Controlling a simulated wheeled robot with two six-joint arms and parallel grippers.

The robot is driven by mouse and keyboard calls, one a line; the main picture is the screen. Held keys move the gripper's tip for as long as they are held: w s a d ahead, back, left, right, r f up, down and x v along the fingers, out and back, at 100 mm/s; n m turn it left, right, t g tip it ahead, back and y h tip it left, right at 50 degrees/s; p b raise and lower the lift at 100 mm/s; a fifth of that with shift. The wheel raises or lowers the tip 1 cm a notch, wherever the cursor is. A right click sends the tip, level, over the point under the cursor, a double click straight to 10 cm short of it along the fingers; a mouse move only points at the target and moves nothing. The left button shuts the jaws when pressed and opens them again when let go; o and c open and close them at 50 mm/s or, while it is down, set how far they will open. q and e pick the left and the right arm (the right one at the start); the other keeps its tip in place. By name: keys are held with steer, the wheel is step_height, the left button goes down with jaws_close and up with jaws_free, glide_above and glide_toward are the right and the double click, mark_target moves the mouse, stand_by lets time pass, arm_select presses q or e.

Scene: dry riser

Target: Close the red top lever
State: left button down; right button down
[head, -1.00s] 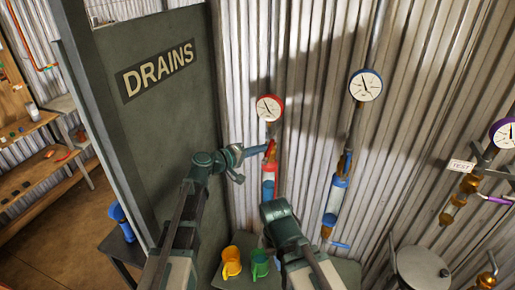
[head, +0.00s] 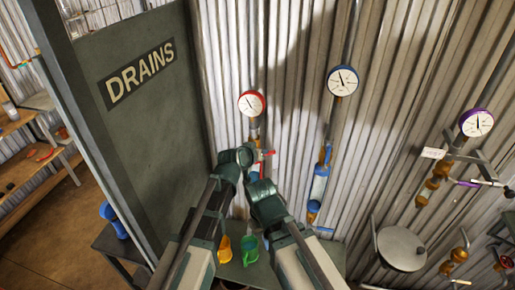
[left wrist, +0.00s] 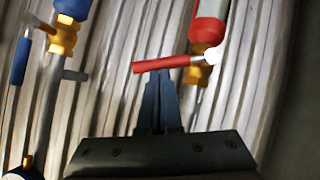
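The red top lever (head: 267,153) sticks out beside the pipe below the red-rimmed gauge (head: 251,103). In the left wrist view the red lever (left wrist: 165,65) runs sideways from a brass valve (left wrist: 198,76) next to the red cylinder (left wrist: 208,28). My left gripper (left wrist: 160,73) has its dark blue fingers together, with nothing seen between them. Their tips are right at the lever's middle; I cannot tell whether they touch it. In the head view my left gripper (head: 256,156) is beside the lever, partly hidden by its wrist. My right gripper is not visible; only its arm shows.
A blue cylinder (head: 319,187) with a blue-rimmed gauge (head: 342,81) stands to the right. The green DRAINS panel (head: 135,110) is close on the left. Yellow (head: 224,248) and green (head: 249,249) mugs stand below. A purple-rimmed gauge (head: 476,123) is far right.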

arm_select(q)
steer(key=shift+s+d+f+m+y+b, duration=0.1)
steer(key=shift+d+f+m+y+b, duration=0.05)
steer(key=shift+d+f+b, duration=0.3)
steer(key=shift+s+d+f+m+y+b, duration=0.15)
steer(key=shift+f+b, duration=0.1)
steer(key=shift+f, duration=0.25)
steer(key=shift+d+f, duration=0.1)
steer(key=d+p+v, duration=0.1)
steer(key=p+v, duration=0.4)
steer(key=v, duration=0.4)
steer(key=shift+s+r, duration=0.25)
steer(key=shift+s, duration=0.35)
steer(key=shift+a, duration=0.1)
